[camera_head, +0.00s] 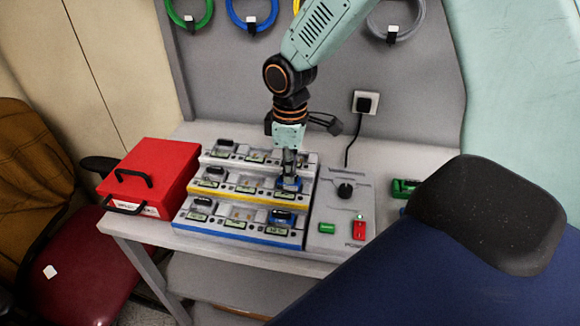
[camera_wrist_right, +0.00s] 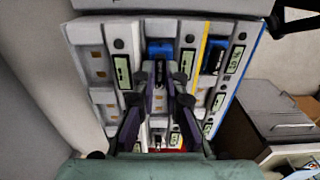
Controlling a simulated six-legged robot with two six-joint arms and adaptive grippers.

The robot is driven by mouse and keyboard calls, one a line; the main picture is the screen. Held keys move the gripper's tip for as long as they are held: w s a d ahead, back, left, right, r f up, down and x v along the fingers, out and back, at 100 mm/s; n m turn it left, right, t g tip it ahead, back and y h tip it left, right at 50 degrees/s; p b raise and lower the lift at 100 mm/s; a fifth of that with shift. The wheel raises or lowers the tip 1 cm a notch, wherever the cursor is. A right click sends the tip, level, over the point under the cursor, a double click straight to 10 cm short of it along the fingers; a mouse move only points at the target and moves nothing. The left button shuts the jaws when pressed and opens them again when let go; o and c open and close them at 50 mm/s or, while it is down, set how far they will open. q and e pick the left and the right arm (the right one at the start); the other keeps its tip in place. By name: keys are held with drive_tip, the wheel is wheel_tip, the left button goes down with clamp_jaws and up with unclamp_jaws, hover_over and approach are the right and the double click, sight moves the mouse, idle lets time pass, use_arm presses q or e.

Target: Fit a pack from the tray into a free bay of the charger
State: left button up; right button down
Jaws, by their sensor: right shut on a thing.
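The charger (camera_head: 272,239) stands on the table with three stepped rows, white at the back, yellow-edged in the middle, blue-edged in front. My right gripper (camera_head: 289,168) points down at the right end of the middle row, shut on a blue pack (camera_head: 289,185). The pack also shows beyond the fingers in the wrist view (camera_wrist_right: 159,48); I cannot tell whether it is fully seated. Another blue-topped pack (camera_head: 282,216) sits at the front row's right end. Empty bays show gold contacts in the wrist view. The tray is not clearly seen. My left gripper is out of view.
A red case (camera_head: 150,178) stands left of the charger. The control panel (camera_head: 338,210) with knob and red switch adjoins its right. A green item (camera_head: 405,187) lies farther right, partly hidden by a large dark shape. A wall socket and plug (camera_head: 366,102) are behind.

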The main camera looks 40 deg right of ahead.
drive_tip(key=shift+f, duration=0.25)
idle(0.4)
drive_tip(key=c, duration=1.3)
unclamp_jaws()
drive_tip(key=shift+c, duration=0.2)
wheel_tip(320, 180, up, 12)
drive_tip(key=shift+a, duration=0.15)
